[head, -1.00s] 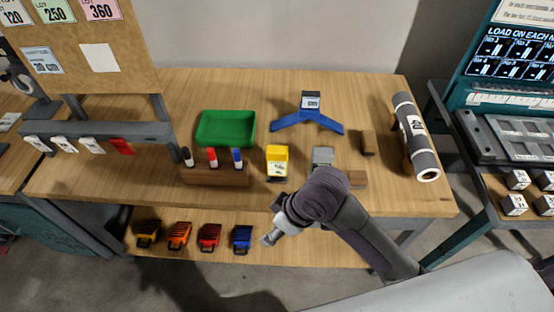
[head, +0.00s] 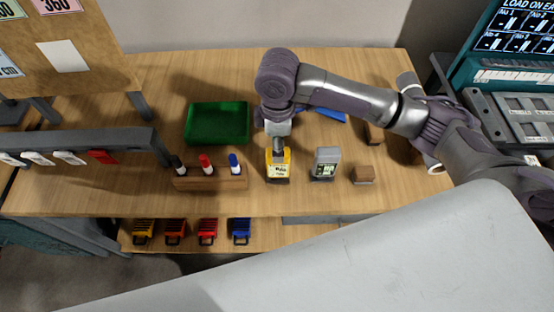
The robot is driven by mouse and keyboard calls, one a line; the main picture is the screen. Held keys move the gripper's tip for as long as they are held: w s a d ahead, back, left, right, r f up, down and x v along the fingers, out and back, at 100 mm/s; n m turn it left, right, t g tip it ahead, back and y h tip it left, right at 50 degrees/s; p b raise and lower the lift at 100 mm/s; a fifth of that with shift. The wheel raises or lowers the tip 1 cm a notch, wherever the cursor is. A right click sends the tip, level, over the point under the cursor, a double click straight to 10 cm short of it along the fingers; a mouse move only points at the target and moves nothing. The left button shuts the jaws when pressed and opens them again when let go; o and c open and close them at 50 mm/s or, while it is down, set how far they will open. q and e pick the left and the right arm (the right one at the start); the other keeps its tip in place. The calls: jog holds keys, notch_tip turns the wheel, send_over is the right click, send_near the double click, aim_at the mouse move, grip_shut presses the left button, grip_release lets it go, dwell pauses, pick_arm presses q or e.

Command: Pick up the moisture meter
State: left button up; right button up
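A yellow block-shaped device (head: 278,168) with a white label and dark base stands near the table's front edge; it appears to be the moisture meter, though its label is too small to read surely. A grey device (head: 325,163) with a small display stands just right of it. My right gripper (head: 278,147) points down directly over the top of the yellow device, at or very near it. Its fingers are small and partly hidden, so I cannot tell whether they grip it. My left gripper is not in view.
A wooden holder (head: 211,183) with three markers is left of the yellow device. A green tray (head: 218,123) lies behind. A brown block (head: 363,175) sits right of the grey device. My arm covers most of the blue stand (head: 330,114) and part of the grey roll (head: 407,81).

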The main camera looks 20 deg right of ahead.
aim_at(278, 165)
notch_tip(278, 165, down, 3)
jog(key=shift+f, duration=0.1)
jog(key=f, duration=0.1)
jog(key=w+f+p, duration=0.1)
jog(key=f, duration=0.1)
jog(key=shift+d, duration=0.15)
notch_tip(278, 165, down, 4)
jog(key=shift+w+d+r+p, duration=0.1)
jog(key=shift+r+p, duration=0.1)
jog(key=shift+p, duration=0.3)
jog(key=c, duration=0.8)
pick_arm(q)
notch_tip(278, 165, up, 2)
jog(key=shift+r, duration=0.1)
pick_arm(e)
grip_shut()
